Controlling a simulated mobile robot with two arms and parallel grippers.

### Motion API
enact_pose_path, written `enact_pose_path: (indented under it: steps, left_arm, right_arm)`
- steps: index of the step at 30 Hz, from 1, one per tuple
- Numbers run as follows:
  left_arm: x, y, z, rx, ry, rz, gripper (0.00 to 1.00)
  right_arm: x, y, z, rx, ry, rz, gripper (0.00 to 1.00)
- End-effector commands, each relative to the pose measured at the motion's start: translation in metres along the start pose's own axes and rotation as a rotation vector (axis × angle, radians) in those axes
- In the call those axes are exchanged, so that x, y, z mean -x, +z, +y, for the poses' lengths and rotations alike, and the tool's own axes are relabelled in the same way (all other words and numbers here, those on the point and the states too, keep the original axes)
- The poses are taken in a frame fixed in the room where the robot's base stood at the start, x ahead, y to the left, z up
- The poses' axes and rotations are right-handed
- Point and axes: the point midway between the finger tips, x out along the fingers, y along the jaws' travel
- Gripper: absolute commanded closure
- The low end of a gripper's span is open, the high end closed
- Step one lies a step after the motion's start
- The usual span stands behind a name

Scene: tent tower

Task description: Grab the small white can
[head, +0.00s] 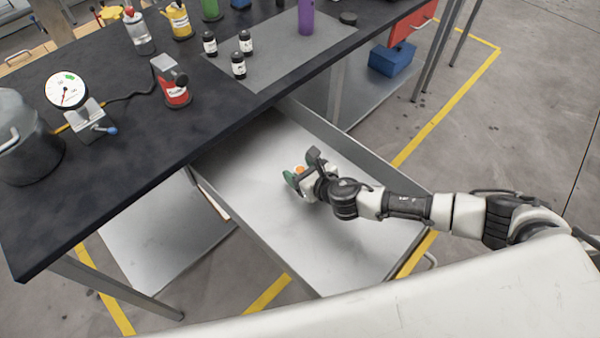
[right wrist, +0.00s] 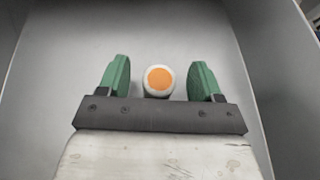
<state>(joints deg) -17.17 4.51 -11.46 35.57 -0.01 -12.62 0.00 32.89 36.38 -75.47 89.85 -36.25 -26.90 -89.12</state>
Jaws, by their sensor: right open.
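The small white can (right wrist: 158,80) has an orange end and is inside the open drawer. In the right wrist view it sits between the two green fingers of my right gripper (right wrist: 159,82), with a gap on each side. The gripper is open and points down into the drawer. In the head view my right gripper (head: 297,178) is low in the drawer, and only a bit of the can's orange top (head: 299,169) shows beside the fingers. The rest of the can is hidden there. My left gripper is not in view.
The metal drawer (head: 255,235) is pulled out from under the dark workbench (head: 120,165) and looks otherwise empty. Its walls stand around my right gripper.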

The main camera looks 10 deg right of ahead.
Motion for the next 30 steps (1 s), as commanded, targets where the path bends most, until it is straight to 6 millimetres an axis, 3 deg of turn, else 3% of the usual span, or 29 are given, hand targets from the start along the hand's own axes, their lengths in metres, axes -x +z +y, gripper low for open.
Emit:
enact_pose_path:
  steps: [7,18,30]
  left_arm:
    - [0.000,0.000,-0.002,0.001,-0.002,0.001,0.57]
    - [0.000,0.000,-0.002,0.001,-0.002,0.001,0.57]
    - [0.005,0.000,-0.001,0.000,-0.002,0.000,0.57]
  right_arm:
    - [-0.002,0.000,0.000,-0.001,0.001,0.001,0.35]
    - [-0.001,0.000,0.000,-0.001,0.000,0.001,0.88]
    - [0.003,0.011,0.000,-0.001,0.000,-0.001,0.88]
